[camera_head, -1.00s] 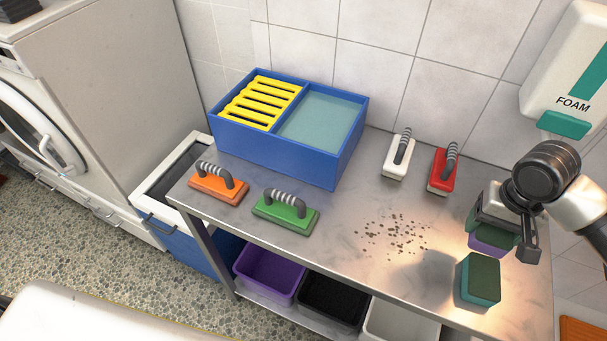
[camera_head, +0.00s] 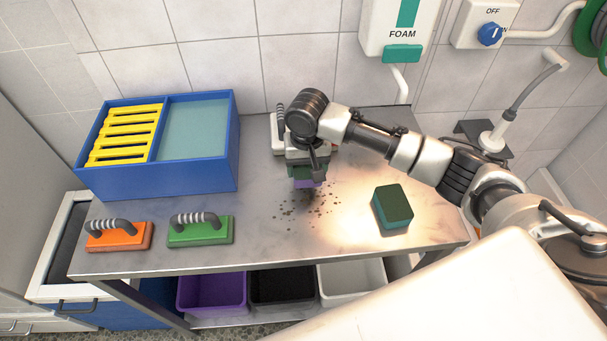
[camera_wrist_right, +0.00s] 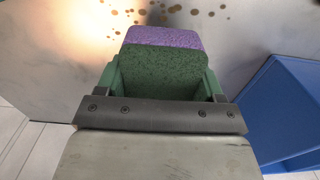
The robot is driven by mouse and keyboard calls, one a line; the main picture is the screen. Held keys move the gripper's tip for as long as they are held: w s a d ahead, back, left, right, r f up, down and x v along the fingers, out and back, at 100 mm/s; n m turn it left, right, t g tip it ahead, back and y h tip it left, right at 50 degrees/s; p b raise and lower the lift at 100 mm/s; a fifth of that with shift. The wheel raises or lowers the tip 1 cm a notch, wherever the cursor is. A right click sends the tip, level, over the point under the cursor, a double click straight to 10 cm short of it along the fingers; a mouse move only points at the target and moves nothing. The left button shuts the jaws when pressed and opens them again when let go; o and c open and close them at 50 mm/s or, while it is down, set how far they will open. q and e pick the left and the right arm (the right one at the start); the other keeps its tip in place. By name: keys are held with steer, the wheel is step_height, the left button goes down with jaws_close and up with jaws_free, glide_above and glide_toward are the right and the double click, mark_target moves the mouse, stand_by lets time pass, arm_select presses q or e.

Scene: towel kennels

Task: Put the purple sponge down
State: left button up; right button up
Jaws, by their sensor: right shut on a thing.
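The purple sponge (camera_head: 308,184) has a dark green scouring face. My right gripper (camera_head: 306,170) is shut on it, over the table (camera_head: 260,215) at the back edge of a patch of brown specks (camera_head: 312,205). In the right wrist view, the sponge's green face (camera_wrist_right: 160,72) and purple body (camera_wrist_right: 162,38) sit between the gripper's green fingers (camera_wrist_right: 160,80). I cannot tell whether its underside touches the table. My left gripper is not in view.
A teal-and-green sponge (camera_head: 393,207) lies to the right. Orange (camera_head: 118,240) and green (camera_head: 200,233) brushes lie front left. A white brush (camera_head: 277,140) stands behind my gripper; the red brush is mostly hidden. A blue two-part box (camera_head: 190,178) stands back left.

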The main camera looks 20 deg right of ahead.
steer(key=shift+w+a+f, duration=0.1)
steer(key=shift+a+f, duration=0.05)
steer(key=shift+a, duration=0.05)
steer(key=shift+f+p, duration=0.3)
steer(key=shift+f, duration=1.75)
steer(key=o, duration=0.9)
steer(key=shift+f, duration=0.1)
